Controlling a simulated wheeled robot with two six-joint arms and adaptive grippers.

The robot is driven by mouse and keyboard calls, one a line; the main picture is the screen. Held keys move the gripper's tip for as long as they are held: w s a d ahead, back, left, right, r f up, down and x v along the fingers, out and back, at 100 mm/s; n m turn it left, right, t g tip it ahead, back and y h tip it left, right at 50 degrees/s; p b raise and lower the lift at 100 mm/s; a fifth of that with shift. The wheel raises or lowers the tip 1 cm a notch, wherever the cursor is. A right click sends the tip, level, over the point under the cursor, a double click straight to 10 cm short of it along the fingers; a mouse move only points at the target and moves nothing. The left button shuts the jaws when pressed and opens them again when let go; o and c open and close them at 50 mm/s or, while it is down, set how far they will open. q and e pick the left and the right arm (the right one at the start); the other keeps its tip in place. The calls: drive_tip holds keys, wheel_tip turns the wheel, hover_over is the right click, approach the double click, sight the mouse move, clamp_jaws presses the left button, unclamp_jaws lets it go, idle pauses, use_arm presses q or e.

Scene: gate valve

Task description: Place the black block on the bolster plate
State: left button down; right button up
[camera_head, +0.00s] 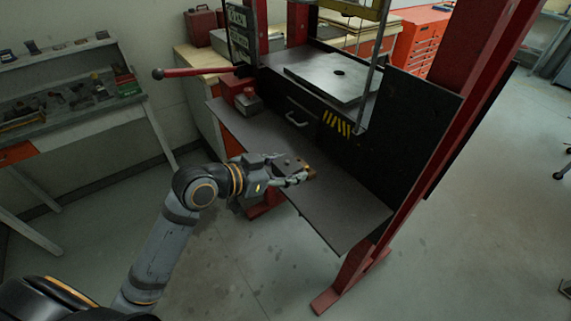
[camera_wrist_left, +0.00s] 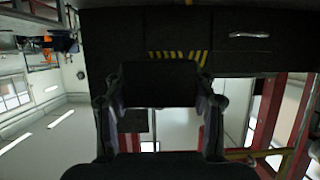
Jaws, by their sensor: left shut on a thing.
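My left gripper (camera_head: 297,172) is above the grey shelf on the front of the red press and shut on the black block. In the left wrist view the black block (camera_wrist_left: 158,83) sits between the two fingers of my left gripper (camera_wrist_left: 158,100). In the head view the block is small and mostly hidden by the fingers. The bolster plate (camera_head: 318,78), a flat grey plate with a round dark hole, lies on the press bed, behind and above the gripper. Its top looks bare. My right gripper is not in view.
The grey shelf (camera_head: 340,212) has a red and grey item (camera_head: 246,98) at its far left end. A red lever (camera_head: 190,72) sticks out left. A dark side panel (camera_head: 415,125) and red post (camera_head: 490,70) stand right of the bed. A drawer handle (camera_wrist_left: 249,35) shows beside yellow stripes.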

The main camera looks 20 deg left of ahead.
use_arm(q)
drive_tip(key=shift+s+d+r+p, duration=0.15)
drive_tip(key=shift+s+d+r, duration=0.15)
drive_tip(key=shift+s, duration=0.3)
drive_tip(key=shift+s+d+r+p, duration=0.2)
drive_tip(key=shift+s+r, duration=0.2)
drive_tip(key=shift+s, duration=0.15)
